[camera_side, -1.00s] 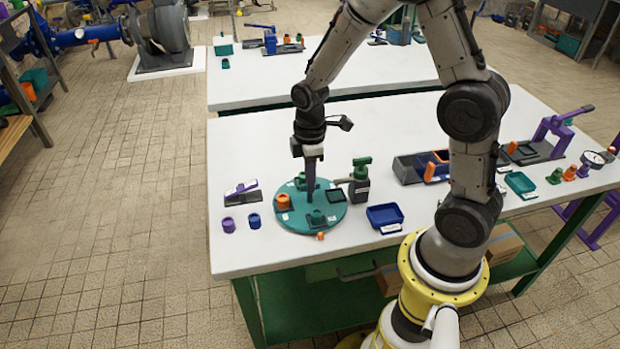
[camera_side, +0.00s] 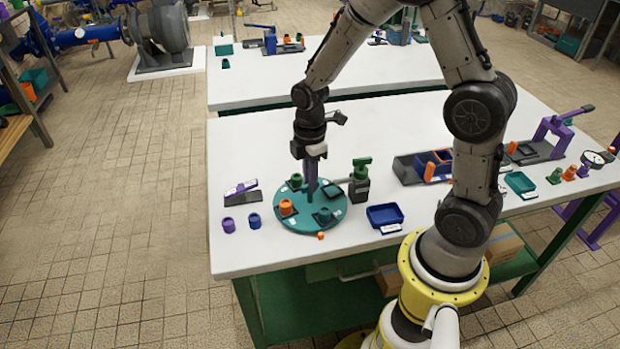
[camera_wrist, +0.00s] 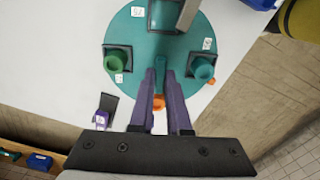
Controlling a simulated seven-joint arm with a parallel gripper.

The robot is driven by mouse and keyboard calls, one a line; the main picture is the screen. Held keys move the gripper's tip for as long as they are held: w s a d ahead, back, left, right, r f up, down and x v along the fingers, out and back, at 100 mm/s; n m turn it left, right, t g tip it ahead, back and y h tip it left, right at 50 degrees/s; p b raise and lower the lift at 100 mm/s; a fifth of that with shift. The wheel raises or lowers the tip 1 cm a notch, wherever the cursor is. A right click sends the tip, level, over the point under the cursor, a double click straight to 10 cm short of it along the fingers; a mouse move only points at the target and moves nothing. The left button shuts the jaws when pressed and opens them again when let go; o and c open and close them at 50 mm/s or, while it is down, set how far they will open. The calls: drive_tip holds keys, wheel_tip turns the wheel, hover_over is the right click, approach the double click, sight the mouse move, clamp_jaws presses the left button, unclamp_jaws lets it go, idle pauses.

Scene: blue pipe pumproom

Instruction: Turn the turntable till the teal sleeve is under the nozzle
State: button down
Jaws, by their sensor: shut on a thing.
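The teal turntable (camera_side: 300,224) lies on the white table; the wrist view shows its disc (camera_wrist: 158,45) from above. The teal sleeve (camera_side: 323,214) stands in a dark holder at its front, on the right in the wrist view (camera_wrist: 202,69). An orange sleeve (camera_side: 286,207) sits at the left and a green sleeve (camera_side: 296,181) at the back. The nozzle stand (camera_side: 359,182) is to the right; its arm (camera_wrist: 188,14) reaches over an empty dark holder. My gripper (camera_side: 312,194) points down at the turntable's middle, shut on its hub, which the fingers mostly hide.
A blue tray (camera_side: 385,216) lies right of the turntable. A small orange piece (camera_side: 320,236) lies at its front rim. Purple (camera_side: 228,225) and blue (camera_side: 254,220) sleeves and a purple-levered block (camera_side: 241,192) stand to the left.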

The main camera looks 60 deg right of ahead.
drive_tip(key=shift+w+r+n, duration=0.1)
drive_tip(key=shift+n, duration=7.2)
drive_tip(key=c, duration=0.9)
unclamp_jaws()
wheel_tip(320, 180, up, 14)
drive_tip(key=shift+f, duration=0.1)
